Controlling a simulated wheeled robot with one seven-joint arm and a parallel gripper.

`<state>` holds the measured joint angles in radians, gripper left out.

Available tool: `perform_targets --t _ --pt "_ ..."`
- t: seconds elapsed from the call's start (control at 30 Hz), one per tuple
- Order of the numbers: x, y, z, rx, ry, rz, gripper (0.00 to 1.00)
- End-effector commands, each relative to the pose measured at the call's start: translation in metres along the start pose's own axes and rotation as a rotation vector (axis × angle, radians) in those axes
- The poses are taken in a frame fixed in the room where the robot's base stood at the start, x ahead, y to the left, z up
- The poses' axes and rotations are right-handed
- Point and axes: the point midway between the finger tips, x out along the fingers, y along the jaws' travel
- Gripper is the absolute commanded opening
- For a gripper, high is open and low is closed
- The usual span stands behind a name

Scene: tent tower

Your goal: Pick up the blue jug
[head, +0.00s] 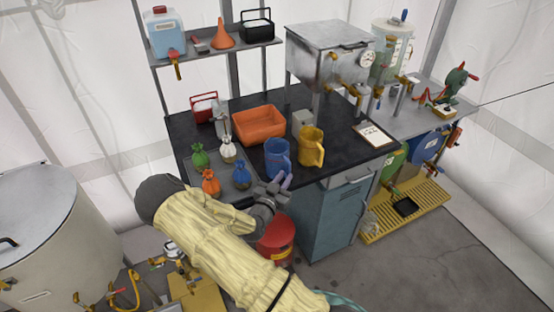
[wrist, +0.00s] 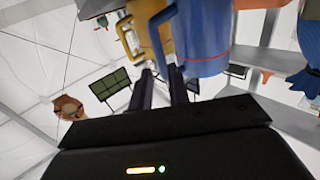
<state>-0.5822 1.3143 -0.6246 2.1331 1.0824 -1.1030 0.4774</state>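The blue jug (head: 277,157) stands upright near the front edge of the dark worktop, left of the yellow jug (head: 311,146). My gripper (head: 283,184) is at its front, close to its handle. In the wrist view the jug's blue body (wrist: 203,35) fills the upper right, and its handle (wrist: 155,38) reaches down toward my fingertips. My gripper (wrist: 160,78) shows two dark fingers with a gap between them. The handle's end appears at or between the tips; contact cannot be told.
A metal boiler (head: 328,52) stands at the back right. A clipboard (head: 375,135) lies on the worktop's right. A red bucket (head: 276,241) is below my gripper.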

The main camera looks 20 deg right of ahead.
Motion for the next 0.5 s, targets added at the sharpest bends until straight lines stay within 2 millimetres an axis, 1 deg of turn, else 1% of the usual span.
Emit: perform_targets --t 0.17,0.27,0.4,0.5 --pt "0.006 0.000 -0.001 0.000 0.000 0.001 0.18" --pt "0.018 -0.001 -0.001 -0.001 0.000 0.001 0.18" --pt "0.038 -0.003 0.001 -0.001 0.001 0.001 0.18" --pt "0.049 -0.003 0.002 0.000 0.001 0.000 0.18"
